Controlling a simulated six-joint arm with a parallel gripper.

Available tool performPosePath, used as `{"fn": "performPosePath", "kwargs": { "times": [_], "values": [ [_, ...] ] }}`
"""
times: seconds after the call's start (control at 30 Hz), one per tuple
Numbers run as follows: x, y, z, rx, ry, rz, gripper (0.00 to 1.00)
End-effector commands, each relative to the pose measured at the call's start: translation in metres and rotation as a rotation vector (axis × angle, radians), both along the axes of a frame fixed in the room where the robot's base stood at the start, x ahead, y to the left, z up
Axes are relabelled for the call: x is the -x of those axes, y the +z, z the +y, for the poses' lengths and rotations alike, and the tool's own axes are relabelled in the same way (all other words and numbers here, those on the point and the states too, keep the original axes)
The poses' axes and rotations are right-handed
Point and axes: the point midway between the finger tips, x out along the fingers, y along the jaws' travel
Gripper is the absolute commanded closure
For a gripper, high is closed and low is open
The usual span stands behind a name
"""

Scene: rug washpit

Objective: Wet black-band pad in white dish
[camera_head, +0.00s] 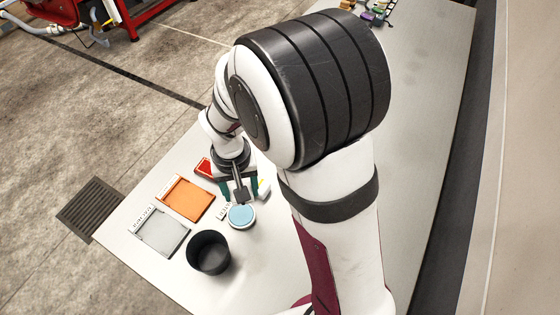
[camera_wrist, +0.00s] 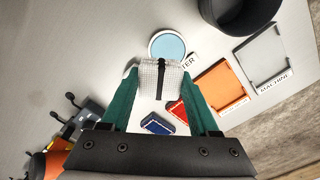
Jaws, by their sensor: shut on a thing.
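My gripper (camera_wrist: 160,88) has green fingers, shut on the white black-band pad (camera_wrist: 149,76), whose black stripe faces the wrist camera. The white dish (camera_wrist: 152,58) with pale blue liquid lies just beyond the pad in the wrist view, partly covered by it. In the head view my gripper (camera_head: 239,188) is right behind the dish (camera_head: 231,224). The pad is not clearly seen there, and its height above the dish is hard to tell.
A black tub (camera_head: 209,254) stands close to the dish. An orange tray (camera_head: 186,200) and a grey tray (camera_head: 160,233) lie to the left. A red block (camera_wrist: 177,111) and a blue block (camera_wrist: 158,124) lie beneath the fingers. Dark and orange items (camera_wrist: 62,148) are at lower left of the wrist view.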

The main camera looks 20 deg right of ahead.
Motion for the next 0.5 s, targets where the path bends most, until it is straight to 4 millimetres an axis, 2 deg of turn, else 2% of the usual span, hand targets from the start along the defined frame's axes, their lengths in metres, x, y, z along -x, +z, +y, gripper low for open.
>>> {"fn": "performPosePath", "kwargs": {
  "times": [0.03, 0.13, 0.5],
  "values": [
    [0.005, -0.001, 0.008, 0.000, 0.033, 0.000, 0.83],
    [0.009, -0.005, 0.014, 0.000, 0.063, 0.001, 0.83],
    [0.009, -0.051, 0.014, 0.000, 0.061, 0.002, 0.83]
  ]
}}
